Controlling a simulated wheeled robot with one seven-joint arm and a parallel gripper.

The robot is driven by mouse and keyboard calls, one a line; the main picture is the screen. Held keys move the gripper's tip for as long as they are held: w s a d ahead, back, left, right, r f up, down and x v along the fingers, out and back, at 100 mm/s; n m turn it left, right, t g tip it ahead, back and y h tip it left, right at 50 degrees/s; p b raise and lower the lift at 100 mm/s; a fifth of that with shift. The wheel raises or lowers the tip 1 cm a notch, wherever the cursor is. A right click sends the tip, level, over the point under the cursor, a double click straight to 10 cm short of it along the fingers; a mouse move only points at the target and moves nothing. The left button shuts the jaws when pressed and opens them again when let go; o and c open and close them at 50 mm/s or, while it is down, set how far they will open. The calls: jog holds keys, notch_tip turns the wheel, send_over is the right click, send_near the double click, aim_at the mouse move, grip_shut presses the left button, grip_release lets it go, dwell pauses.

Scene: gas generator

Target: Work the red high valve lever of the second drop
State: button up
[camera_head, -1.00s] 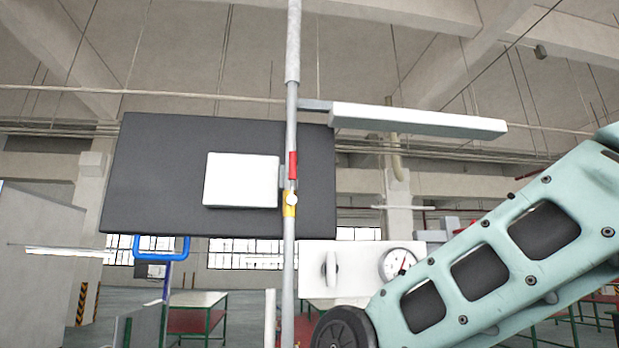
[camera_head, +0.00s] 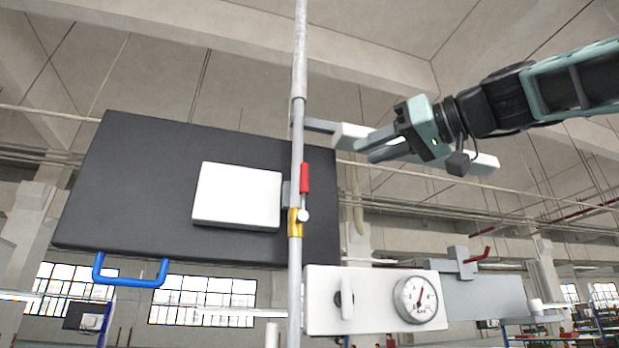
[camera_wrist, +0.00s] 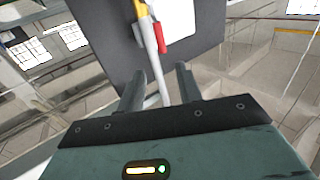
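A red valve lever (camera_head: 305,178) stands upright beside a grey vertical pipe (camera_head: 296,270), just above a yellow valve body (camera_head: 294,222). My gripper (camera_head: 362,150) is to the right of the lever and a little higher, its fingers pointing left and apart from it. In the wrist view the red lever (camera_wrist: 160,38) and yellow body (camera_wrist: 141,9) lie beyond the fingertips. My gripper (camera_wrist: 161,80) is open there, with the pipe showing between its two fingers and nothing held.
A dark panel (camera_head: 130,190) with a white plate (camera_head: 236,195) stands behind the pipe. A white bar (camera_head: 480,164) passes behind my gripper. Below are a white box with a gauge (camera_head: 419,298), another red lever (camera_head: 478,256) at right and a blue handle (camera_head: 130,281) at left.

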aim_at(304, 190)
jog(key=shift+p+x, duration=4.65)
jog(key=shift+x, duration=3.25)
grip_shut()
